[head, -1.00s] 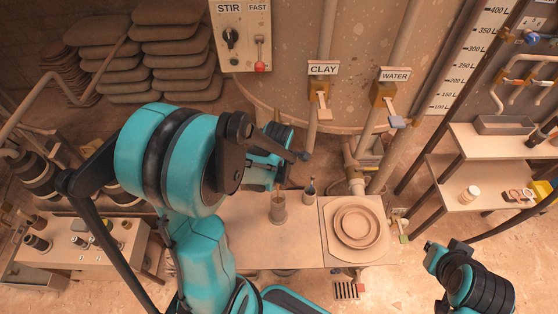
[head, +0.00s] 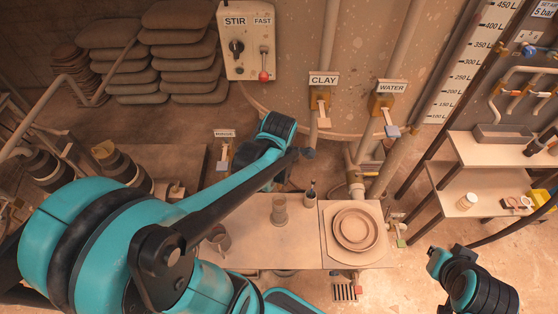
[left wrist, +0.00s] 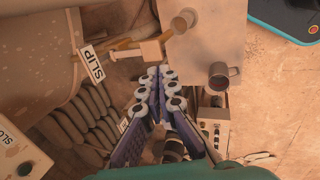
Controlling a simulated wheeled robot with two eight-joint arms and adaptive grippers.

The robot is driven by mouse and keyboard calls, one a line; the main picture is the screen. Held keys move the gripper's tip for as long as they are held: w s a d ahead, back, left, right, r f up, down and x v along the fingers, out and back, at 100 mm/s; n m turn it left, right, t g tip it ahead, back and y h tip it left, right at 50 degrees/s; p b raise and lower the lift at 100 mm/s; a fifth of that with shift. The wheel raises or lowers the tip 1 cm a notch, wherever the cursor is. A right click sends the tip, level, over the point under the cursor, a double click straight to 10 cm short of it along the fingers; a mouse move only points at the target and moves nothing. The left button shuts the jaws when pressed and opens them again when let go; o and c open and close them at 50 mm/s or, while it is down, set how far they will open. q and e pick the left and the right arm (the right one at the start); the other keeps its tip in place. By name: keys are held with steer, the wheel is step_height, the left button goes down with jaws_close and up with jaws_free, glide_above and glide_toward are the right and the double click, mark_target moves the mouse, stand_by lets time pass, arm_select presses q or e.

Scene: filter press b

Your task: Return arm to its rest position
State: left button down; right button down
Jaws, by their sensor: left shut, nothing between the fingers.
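My left arm (head: 205,225) comes in from the left in the head view and reaches over the work table (head: 300,248) toward the wall. My left gripper (left wrist: 159,78) shows in the left wrist view. Its two fingers lie close together, shut, with nothing between them. The fingers cannot be made out in the head view. In the left wrist view, they are beside the table's edge, with a valve labelled SLIP (left wrist: 95,64) at upper left. Part of my right arm (head: 470,285) shows at lower right in the head view. Its gripper is not visible.
On the table stand a beaker (head: 279,210), a dark mug (left wrist: 219,75), a small bottle (head: 311,192) and a round plate (head: 355,230). CLAY (head: 321,95) and WATER (head: 388,102) valves and a STIR box (head: 245,40) are behind. Shelves (head: 495,150) stand at right.

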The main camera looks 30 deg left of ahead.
arm_select(q)
steer(key=shift+d, duration=0.15)
steer(key=s+d+f+m+t+h+b, duration=0.1)
steer(key=s+d+f+m+t+b, duration=0.1)
steer(key=m+b, duration=0.6)
steer(key=s+d+f+m+t+h+b, duration=0.1)
steer(key=s+d+f+m+b, duration=0.4)
steer(key=m, duration=1.1)
steer(key=d+f+b, duration=0.2)
steer(key=d+b, duration=0.1)
steer(key=shift+s+t, duration=0.3)
steer(key=shift+t, duration=0.1)
